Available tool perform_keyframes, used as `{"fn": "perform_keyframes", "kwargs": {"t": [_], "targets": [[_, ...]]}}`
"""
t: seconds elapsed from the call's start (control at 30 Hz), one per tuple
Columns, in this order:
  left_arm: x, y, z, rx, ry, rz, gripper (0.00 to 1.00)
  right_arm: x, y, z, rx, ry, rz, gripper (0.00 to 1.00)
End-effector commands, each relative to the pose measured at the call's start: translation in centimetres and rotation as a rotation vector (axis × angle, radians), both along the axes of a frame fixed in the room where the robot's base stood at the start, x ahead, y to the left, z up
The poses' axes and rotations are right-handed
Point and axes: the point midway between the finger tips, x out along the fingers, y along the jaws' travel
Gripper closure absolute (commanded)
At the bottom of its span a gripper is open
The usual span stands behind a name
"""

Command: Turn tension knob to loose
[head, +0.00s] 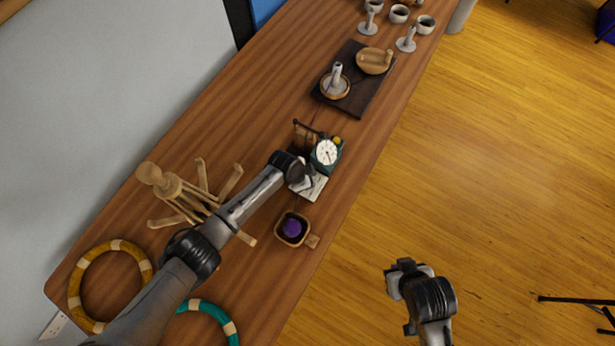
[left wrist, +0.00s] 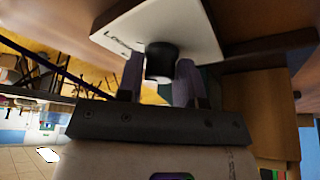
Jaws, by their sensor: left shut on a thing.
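The black tension knob (left wrist: 161,58) stands out from a white plate (left wrist: 165,25) in the left wrist view. The plate carries partly readable lettering that begins with "Loos". My left gripper (left wrist: 159,80) has one finger on each side of the knob and is shut on it. In the head view the plate (head: 313,189) is beside a green device with a white dial (head: 327,152). My left gripper (head: 302,178) is over the plate there, and the knob is hidden by it. The knob's pointer is not visible. My right gripper (head: 405,272) is out over the floor, away from the table; its jaws are unclear.
A small wooden box with a purple thing (head: 292,228) sits near the table's front edge. A wooden figure (head: 172,187) lies behind my left arm. Rings (head: 77,285) lie at the near end. A dark board (head: 345,105) with wooden pieces lies farther along the table (head: 230,95).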

Motion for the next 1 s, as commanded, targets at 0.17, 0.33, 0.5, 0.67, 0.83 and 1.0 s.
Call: {"fn": "perform_keyframes", "kwargs": {"t": [0.17, 0.33, 0.5, 0.67, 0.83, 1.0], "targets": [[0.1, 0.1, -0.5, 0.003, -0.001, -0.145, 0.9, 0.0, -0.1, -1.7, -0.005, 0.0, 0.004, 1.0], [0.1, 0.1, -0.4, 0.002, -0.001, -0.258, 0.9, 0.0, -0.1, -2.7, -0.005, 0.0, 0.003, 1.0], [0.1, 0.1, -0.4, 0.004, 0.0, -0.341, 0.9, 0.0, -0.1, -3.4, -0.004, 0.0, 0.002, 1.0], [0.1, 0.1, -0.3, 0.004, 0.0, -0.387, 0.9, 0.0, 0.0, -3.7, -0.001, 0.0, 0.0, 1.0], [0.1, 0.1, -0.2, 0.004, 0.001, -0.412, 0.9, 0.0, 0.1, -3.9, 0.003, 0.0, -0.002, 1.0], [0.1, 0.1, -0.2, 0.004, 0.0, -0.419, 0.9, 0.0, 0.2, -3.9, 0.005, 0.0, -0.004, 1.0]]}}
